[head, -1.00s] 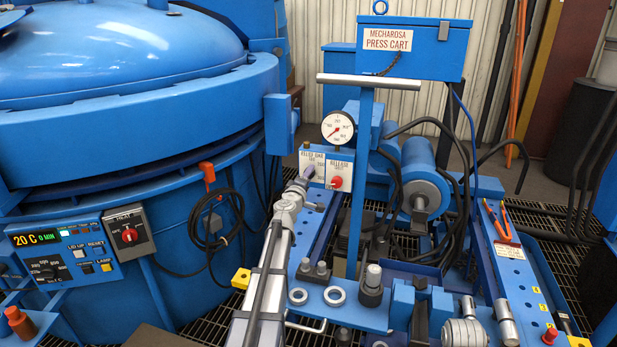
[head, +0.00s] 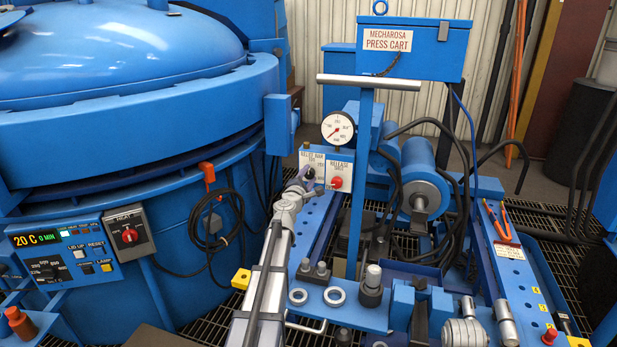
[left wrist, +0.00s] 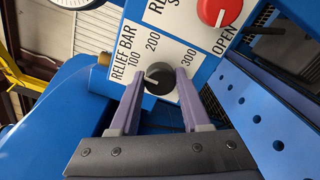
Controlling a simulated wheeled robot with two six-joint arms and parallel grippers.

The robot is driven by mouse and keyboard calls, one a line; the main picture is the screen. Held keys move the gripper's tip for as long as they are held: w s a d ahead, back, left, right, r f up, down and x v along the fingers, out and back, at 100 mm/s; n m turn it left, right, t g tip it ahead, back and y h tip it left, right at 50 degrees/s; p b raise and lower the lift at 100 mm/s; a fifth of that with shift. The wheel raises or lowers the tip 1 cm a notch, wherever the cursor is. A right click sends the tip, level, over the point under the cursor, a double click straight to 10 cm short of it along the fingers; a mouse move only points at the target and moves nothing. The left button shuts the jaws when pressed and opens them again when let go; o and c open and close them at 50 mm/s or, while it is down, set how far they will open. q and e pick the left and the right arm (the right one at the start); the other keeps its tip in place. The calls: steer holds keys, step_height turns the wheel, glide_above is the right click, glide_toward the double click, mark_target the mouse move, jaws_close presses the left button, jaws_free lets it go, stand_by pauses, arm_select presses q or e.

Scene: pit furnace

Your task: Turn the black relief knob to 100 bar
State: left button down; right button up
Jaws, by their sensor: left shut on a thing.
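The black relief knob (left wrist: 158,78) sits on a white label plate marked RELIEF BAR with 100, 200 and 300 around it. Its white mark lies on the left side of its face, toward the 100. My left gripper (head: 308,177) is at the panel and is shut on the knob. In the left wrist view its two purple fingers stand on either side of the knob. My right gripper is not in view.
A red release knob (head: 337,182) on its own plate is close to the right of the relief knob. A pressure gauge (head: 338,129) stands above the panel. A blue press cart frame with hoses and a cylinder (head: 419,180) is to the right.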

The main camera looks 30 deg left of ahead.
arm_select(q)
steer(key=shift+n, duration=0.3)
steer(key=shift+c, duration=1.8)
jaws_free()
steer(key=v, duration=0.7)
steer(key=shift+s, duration=0.4)
steer(key=shift+d, duration=0.1)
